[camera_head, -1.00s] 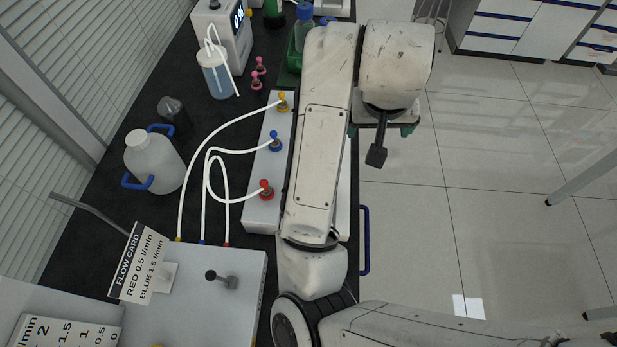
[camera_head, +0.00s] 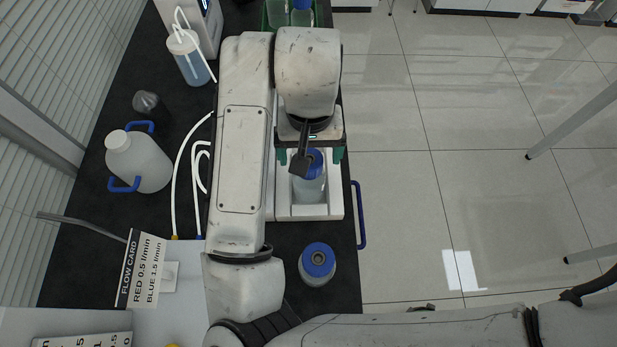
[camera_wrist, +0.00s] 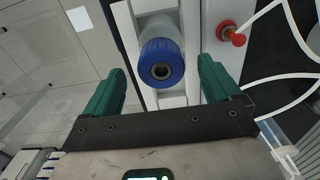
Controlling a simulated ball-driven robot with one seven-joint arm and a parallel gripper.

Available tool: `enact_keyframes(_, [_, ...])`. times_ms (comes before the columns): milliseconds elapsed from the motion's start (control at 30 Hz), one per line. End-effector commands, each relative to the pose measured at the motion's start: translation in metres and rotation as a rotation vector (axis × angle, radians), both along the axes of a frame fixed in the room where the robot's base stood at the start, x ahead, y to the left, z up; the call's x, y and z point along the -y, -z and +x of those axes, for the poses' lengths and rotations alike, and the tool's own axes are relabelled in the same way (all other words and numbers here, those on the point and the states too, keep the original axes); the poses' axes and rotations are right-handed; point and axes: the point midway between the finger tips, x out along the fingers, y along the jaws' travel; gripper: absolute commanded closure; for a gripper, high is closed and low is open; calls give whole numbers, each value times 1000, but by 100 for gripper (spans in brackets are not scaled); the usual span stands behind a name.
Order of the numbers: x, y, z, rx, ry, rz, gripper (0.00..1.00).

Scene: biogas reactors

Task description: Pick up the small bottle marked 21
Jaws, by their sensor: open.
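A clear small bottle (camera_head: 308,188) with a blue cap stands in a slot of the white rack (camera_head: 335,212); no number is readable on it. My gripper (camera_head: 311,157), with green fingers, is over this bottle and open. In the wrist view the bottle's blue cap (camera_wrist: 162,65) appears between the two green fingers of my gripper (camera_wrist: 161,75), with gaps on both sides. A second blue-capped bottle (camera_head: 318,265) stands on the black bench in front of the rack; its marking cannot be read either.
White tubes (camera_head: 178,185) lie on the bench left of my arm. A blue rail (camera_head: 358,218) runs along the bench's right edge. A red-knobbed fitting (camera_wrist: 232,36) is beside the rack.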

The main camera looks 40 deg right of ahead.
Motion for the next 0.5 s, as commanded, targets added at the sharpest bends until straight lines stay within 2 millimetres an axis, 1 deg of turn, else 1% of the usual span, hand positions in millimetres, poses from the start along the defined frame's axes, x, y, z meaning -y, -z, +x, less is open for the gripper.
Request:
enact_keyframes(67, [-1,5,0,-3,-1,1,9])
enact_keyframes(300, [-1,40,1,-3,-1,0,9])
enact_keyframes(400, [-1,48,1,-1,0,0,9])
enact_keyframes(500, [-1,50,1,0,0,0,9])
